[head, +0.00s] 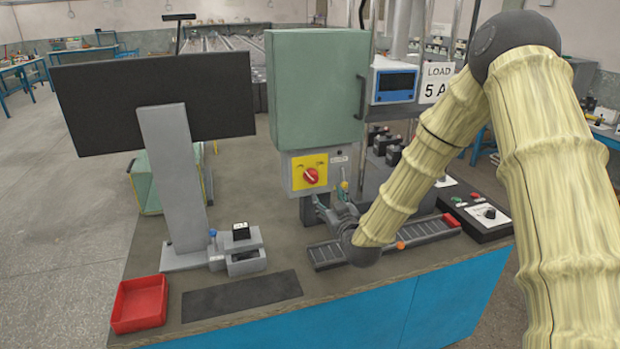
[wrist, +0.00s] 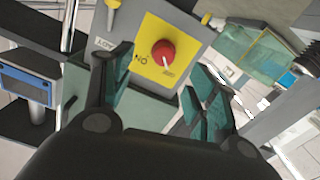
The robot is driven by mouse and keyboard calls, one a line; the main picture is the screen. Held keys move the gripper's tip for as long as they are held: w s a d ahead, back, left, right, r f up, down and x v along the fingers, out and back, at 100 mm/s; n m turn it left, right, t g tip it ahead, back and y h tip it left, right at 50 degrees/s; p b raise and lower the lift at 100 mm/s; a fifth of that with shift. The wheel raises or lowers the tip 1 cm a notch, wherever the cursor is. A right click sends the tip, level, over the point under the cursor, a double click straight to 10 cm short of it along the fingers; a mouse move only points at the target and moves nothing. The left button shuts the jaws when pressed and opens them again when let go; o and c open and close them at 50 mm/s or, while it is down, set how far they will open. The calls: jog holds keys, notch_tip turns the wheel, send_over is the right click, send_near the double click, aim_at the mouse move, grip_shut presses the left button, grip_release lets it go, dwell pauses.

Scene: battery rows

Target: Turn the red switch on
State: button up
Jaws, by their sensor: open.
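The red switch (head: 311,175) is a round knob on a yellow plate (head: 298,181) on the grey box under the green cabinet. In the wrist view the red knob (wrist: 163,52) shows ahead, between and beyond the fingertips, with the yellow plate (wrist: 150,72) around it and lettering beside it. My gripper (head: 333,205) is below and slightly right of the switch in the head view. In the wrist view my gripper (wrist: 152,85) has its two fingers spread, with nothing between them. The fingers look apart from the knob.
The green cabinet (head: 318,90) stands above the switch. A black monitor (head: 155,100) on a grey stand is to the left. A red tray (head: 139,303) and a dark mat (head: 242,295) lie on the bench front. A black control box (head: 478,215) is at the right.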

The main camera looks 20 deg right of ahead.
aim_at(314, 180)
jog(key=w, duration=0.3)
jog(key=w+a+p, duration=0.1)
jog(key=w, duration=0.3)
jog(key=w+p, duration=0.1)
jog(key=w, duration=0.3)
jog(key=shift+w+a+r, duration=0.15)
jog(key=shift+r, duration=0.05)
jog(key=shift+c, duration=0.3)
jog(key=c, duration=0.9)
